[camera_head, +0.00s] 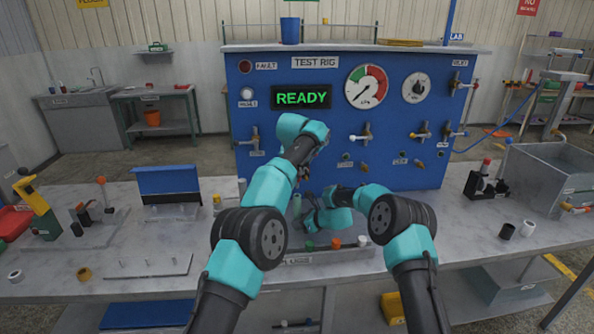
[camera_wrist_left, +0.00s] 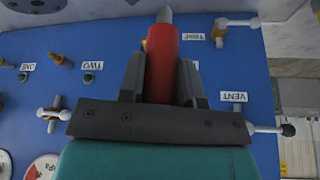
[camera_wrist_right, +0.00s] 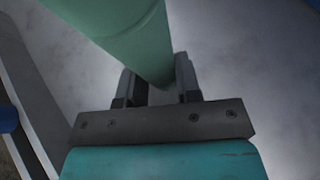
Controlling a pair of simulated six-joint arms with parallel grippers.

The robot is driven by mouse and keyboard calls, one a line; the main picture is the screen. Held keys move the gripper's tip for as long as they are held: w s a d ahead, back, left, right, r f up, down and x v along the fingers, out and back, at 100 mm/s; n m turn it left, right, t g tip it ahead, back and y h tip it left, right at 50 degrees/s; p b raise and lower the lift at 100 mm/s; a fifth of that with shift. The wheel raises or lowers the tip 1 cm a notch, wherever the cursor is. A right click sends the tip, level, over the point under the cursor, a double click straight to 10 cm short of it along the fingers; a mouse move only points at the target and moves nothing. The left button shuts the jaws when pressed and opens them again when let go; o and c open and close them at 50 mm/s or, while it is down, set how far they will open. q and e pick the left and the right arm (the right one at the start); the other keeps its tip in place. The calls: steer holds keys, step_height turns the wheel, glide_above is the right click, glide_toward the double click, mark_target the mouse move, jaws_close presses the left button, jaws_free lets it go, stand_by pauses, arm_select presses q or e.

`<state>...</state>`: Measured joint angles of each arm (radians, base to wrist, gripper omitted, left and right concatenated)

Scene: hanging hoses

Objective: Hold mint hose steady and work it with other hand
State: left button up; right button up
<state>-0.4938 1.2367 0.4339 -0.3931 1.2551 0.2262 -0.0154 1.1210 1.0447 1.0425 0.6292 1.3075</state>
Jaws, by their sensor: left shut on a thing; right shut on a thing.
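The mint hose (camera_wrist_right: 140,45) fills the upper middle of the right wrist view as a thick pale green tube. My right gripper (camera_wrist_right: 160,88) is shut on it. In the head view my right gripper (camera_head: 310,214) is low in front of the blue rig, beside a small visible part of the mint hose (camera_head: 297,204). My left gripper (camera_wrist_left: 162,75) is shut on a red cylinder with a grey tip (camera_wrist_left: 163,55), pointing toward the blue panel. In the head view my left arm hides most of that gripper and the red cylinder.
The blue test rig (camera_head: 350,130) stands behind, with gauges, valves and a green READY display (camera_head: 302,97). A blue box (camera_head: 167,182) is at the left, a metal basin (camera_head: 550,175) at the right.

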steer(key=o, duration=0.8)
steer(key=shift+d, duration=0.1)
steer(key=v, duration=1.2)
steer(key=shift+s, duration=0.1)
arm_select(q)
steer(key=shift+d, duration=0.1)
